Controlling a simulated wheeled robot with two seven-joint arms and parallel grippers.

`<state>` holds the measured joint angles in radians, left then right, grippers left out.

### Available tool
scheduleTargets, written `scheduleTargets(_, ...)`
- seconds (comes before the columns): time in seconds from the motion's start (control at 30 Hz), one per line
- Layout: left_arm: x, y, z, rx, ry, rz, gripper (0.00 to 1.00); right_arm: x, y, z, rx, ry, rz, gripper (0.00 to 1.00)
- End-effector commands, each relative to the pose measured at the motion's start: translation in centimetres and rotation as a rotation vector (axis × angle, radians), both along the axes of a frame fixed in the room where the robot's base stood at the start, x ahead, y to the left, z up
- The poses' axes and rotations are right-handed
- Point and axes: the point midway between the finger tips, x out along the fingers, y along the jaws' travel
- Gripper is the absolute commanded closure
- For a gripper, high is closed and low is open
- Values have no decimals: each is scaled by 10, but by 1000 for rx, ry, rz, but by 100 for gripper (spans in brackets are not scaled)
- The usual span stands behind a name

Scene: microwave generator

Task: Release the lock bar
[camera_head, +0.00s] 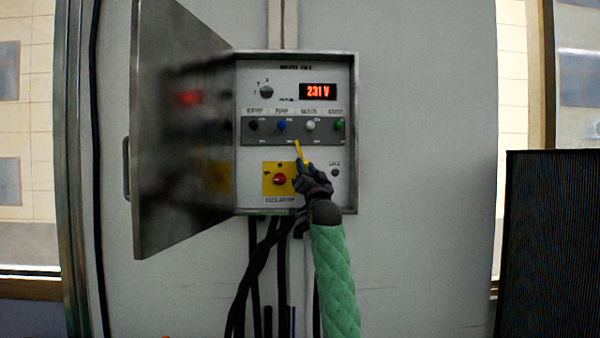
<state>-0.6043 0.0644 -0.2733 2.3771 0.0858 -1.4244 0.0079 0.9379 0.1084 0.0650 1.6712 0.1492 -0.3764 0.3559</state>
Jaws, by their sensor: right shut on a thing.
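A grey electrical box (350,200) on the wall stands open. In its lower part is a yellow plate (269,190) with a red rotary knob (280,179). A thin yellow bar (298,151), which looks like the lock bar, slants up and left from my right gripper to the lower edge of the dark switch strip. My right gripper (303,168) is shut on this bar, just right of the yellow plate. The gripper hides the bar's lower end and part of the plate's right side. My left gripper is not in view.
The metal door (170,130) stands open to the left. The dark strip (294,140) carries several coloured switches. Above it are a red display (318,92) reading 231 V and a small knob (267,92). Black cables (255,275) hang below. A dark ribbed panel (550,250) stands at right.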

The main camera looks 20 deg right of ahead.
Motion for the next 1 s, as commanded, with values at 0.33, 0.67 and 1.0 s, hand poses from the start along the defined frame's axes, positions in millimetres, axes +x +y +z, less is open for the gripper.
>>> scheduleTargets(0.33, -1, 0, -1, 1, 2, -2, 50, 0, -9, 0, 178, -48, 5, 100)
scheduleTargets(0.67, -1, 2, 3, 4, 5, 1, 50, 0, -12, 0, 268, -74, 5, 100)
scheduleTargets(1.0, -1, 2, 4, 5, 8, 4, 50, -1, -14, 1, 289, -81, 2, 100)
